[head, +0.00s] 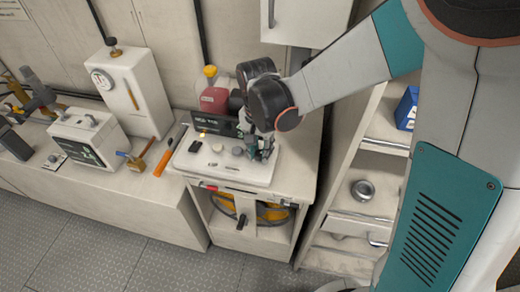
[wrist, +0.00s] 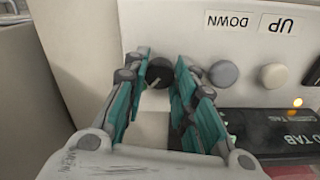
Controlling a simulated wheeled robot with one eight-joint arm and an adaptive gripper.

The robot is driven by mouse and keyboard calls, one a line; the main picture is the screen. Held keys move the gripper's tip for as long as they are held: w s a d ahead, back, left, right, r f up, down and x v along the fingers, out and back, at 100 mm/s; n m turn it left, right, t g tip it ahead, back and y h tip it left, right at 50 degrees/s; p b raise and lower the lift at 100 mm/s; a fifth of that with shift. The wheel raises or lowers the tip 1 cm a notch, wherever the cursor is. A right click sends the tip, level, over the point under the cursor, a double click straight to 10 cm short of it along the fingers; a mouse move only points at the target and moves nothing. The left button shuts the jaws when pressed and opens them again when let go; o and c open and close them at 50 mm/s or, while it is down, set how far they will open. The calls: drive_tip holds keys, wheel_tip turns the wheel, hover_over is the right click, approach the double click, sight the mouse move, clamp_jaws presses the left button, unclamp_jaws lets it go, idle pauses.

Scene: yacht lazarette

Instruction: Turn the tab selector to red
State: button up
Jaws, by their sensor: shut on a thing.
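The tab selector is a dark round knob with a pale pointer line (wrist: 158,72) on a white control panel (wrist: 185,25). My gripper (wrist: 160,80) has its teal fingers on either side of this knob, shut on it. The pointer line slants down toward the lower left in the wrist view. In the head view my gripper (head: 262,150) is down at the right end of the white panel (head: 215,172), and the knob is hidden there. A black display (wrist: 270,132) with partly readable "TAB" lettering shows one lit orange light (wrist: 297,102).
Two round buttons, one grey (wrist: 223,73) and one cream (wrist: 273,75), sit beside the knob near upside-down UP and DOWN labels. A red container (head: 214,99) stands behind the panel. An orange-handled tool (head: 163,162) lies left of it. Shelves (head: 365,165) stand to the right.

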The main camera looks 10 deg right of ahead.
drive_tip(key=shift+n, duration=0.3)
drive_tip(key=n+b, duration=0.1)
drive_tip(key=n, duration=0.6)
drive_tip(key=n+b, duration=0.1)
drive_tip(key=n, duration=0.3)
drive_tip(key=shift+n, duration=2.1)
drive_tip(key=shift+t, duration=0.3)
drive_tip(key=o, duration=1.1)
